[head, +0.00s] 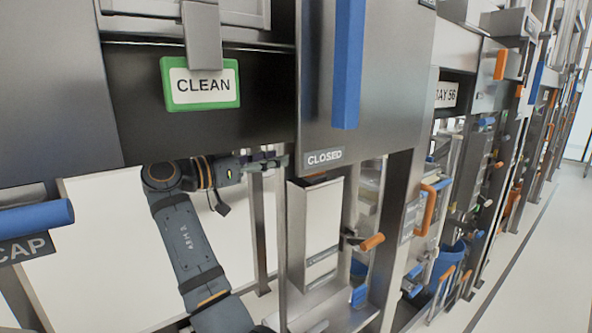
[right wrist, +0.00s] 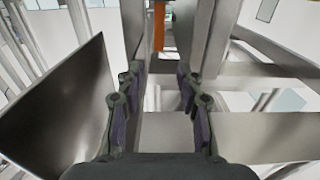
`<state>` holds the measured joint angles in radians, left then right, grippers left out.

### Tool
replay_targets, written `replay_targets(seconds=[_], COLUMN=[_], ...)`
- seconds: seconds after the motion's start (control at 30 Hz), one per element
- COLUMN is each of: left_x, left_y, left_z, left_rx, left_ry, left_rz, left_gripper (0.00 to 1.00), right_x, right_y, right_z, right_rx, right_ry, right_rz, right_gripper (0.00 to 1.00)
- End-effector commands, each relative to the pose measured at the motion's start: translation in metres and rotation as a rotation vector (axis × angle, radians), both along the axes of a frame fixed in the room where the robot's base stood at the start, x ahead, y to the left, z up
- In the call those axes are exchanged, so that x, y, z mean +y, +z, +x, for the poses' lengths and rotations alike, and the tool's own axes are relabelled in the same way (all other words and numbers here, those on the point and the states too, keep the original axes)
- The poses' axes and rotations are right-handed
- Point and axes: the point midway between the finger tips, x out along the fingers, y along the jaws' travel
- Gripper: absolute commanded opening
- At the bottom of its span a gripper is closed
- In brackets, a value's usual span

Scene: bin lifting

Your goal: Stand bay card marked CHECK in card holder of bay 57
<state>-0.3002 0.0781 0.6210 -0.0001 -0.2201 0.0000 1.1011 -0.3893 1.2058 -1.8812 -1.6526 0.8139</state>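A green-framed card marked CLEAN (head: 202,85) sits below a grey metal clip (head: 202,35) on the dark front of a bay. No card marked CHECK and no bay 57 sign can be read in either view. My right gripper (head: 272,160) is below the CLEAN card and to its right, pointing right among the metal posts. In the right wrist view its two fingers (right wrist: 160,85) stand apart with nothing held between them. My left gripper is not in view.
A panel with a blue handle (head: 347,65) and a CLOSED label (head: 324,157) is right of the gripper. A BAY 56 sign (head: 446,95) and orange handles (head: 425,210) lie farther right. A blue bar (head: 35,218) is at left. The floor (head: 545,260) at right is clear.

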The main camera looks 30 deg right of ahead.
Motion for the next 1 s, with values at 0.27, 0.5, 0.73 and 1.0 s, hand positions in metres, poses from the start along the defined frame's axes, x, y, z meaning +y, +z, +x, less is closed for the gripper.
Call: replay_targets(seconds=[0.27,0.5,0.73,1.0], left_x=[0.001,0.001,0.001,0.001], left_y=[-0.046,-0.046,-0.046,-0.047], left_z=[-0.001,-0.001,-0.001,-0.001], left_rx=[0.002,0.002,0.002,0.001], left_ry=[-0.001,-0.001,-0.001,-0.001], left_rz=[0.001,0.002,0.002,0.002], left_gripper=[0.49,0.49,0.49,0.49], right_x=[0.015,0.017,0.017,0.006], right_y=[-0.004,0.0,0.0,-0.105], right_z=[-0.002,-0.002,-0.002,0.065], right_rx=[-0.003,-0.001,-0.001,0.277], right_ry=[-0.004,-0.005,-0.004,0.171], right_rz=[-0.002,-0.001,-0.001,-0.003], right_gripper=[0.37,0.37,0.37,0.37])
